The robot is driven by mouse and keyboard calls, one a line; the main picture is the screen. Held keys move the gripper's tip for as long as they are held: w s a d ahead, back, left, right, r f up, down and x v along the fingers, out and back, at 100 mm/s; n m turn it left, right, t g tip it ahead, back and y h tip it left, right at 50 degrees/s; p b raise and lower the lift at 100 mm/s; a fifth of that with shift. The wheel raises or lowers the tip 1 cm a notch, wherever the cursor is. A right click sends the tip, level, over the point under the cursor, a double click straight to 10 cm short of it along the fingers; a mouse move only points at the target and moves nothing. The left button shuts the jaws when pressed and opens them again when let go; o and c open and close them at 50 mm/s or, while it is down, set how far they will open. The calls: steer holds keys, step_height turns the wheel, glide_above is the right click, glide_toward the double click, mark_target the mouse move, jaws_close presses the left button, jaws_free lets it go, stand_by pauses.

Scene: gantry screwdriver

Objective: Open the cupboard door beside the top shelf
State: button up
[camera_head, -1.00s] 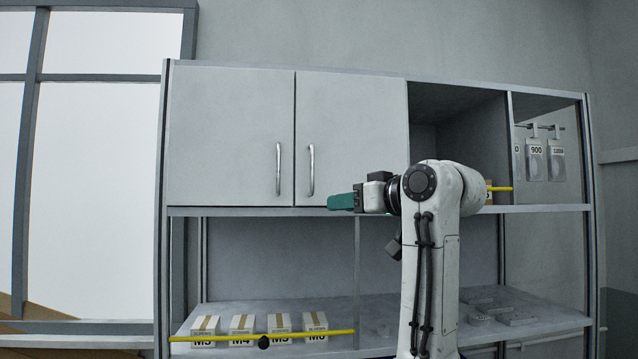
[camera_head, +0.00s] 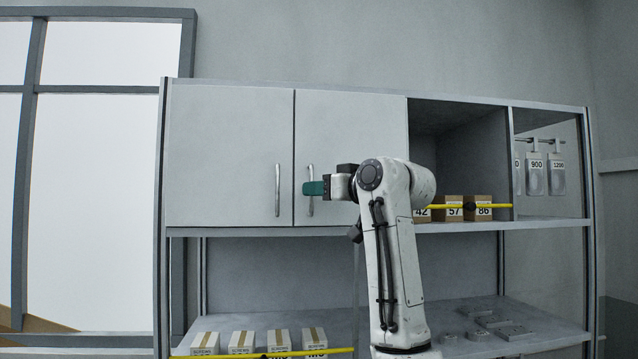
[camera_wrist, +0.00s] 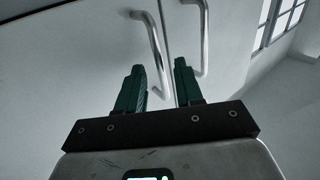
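The cupboard has two light grey doors. The right door (camera_head: 360,150) is shut, directly left of the open top shelf (camera_head: 455,160), and has a vertical bar handle (camera_head: 310,172) near its left edge. My gripper (camera_head: 313,188) has green fingers and is in front of this handle's lower part. In the wrist view, the fingers (camera_wrist: 158,68) are apart and empty. The right door's handle (camera_wrist: 153,42) runs down into the gap between them there; I cannot tell whether the fingers are around it or short of it. The left door's handle (camera_wrist: 204,40) passes beside the other finger.
The left door (camera_head: 230,155) is shut, its handle (camera_head: 277,190) close by. Numbered boxes (camera_head: 455,203) stand behind a yellow bar (camera_head: 440,206) on the top shelf. White boxes (camera_head: 242,340) and grey parts (camera_head: 490,322) are on the lower shelf. Tags (camera_head: 535,170) hang at right.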

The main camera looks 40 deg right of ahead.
steer(key=shift+w, duration=0.3)
steer(key=shift+c, duration=0.4)
jaws_close()
stand_by(0.9)
